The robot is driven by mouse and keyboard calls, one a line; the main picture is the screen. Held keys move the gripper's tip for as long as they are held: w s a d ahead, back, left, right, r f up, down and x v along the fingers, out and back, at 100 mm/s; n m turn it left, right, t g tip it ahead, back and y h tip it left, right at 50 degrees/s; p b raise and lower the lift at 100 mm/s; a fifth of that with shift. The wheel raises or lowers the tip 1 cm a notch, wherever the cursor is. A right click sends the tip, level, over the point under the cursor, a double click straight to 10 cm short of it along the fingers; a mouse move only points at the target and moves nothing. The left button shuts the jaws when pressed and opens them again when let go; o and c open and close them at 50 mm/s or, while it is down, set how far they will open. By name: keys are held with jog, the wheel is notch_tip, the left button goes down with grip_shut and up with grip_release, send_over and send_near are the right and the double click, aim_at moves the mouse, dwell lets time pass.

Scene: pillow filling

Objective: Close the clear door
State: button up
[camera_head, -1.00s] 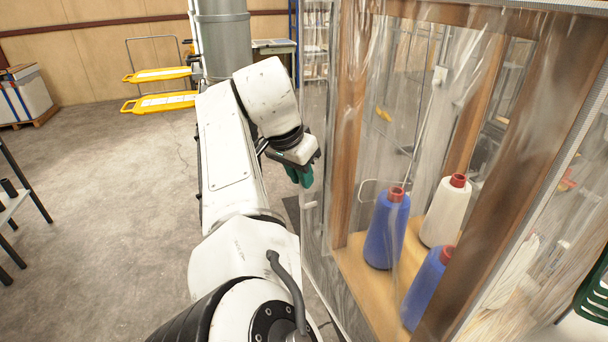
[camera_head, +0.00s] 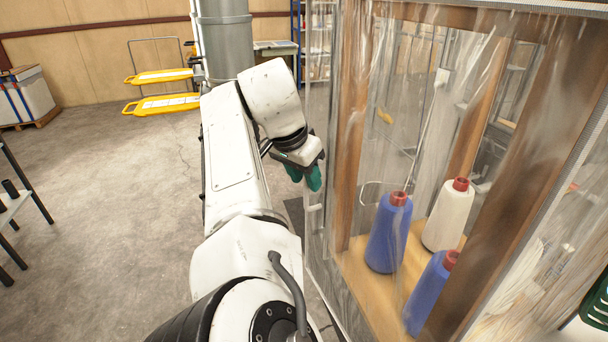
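The clear door (camera_head: 322,120) is a transparent sheet on the left side of the wooden-framed cabinet at the right of the view. Its angle to the frame is hard to tell through the clear material. A small pale handle (camera_head: 315,207) sits low on its left part. My gripper (camera_head: 312,178), with green fingers, points down just left of the door, slightly above the handle. I cannot tell if it touches the door. The fingertips are small and partly overlapped, so their opening does not show.
Inside the cabinet, two blue thread cones (camera_head: 389,232) and a white cone (camera_head: 448,214) with red tops stand on a wooden board (camera_head: 368,270). A grey column (camera_head: 224,45) and yellow trolleys (camera_head: 160,104) are at the back.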

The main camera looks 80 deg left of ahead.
jog(key=v, duration=1)
jog(key=shift+r, duration=0.35)
jog(key=shift+s, duration=0.1)
jog(key=shift+c, duration=0.5)
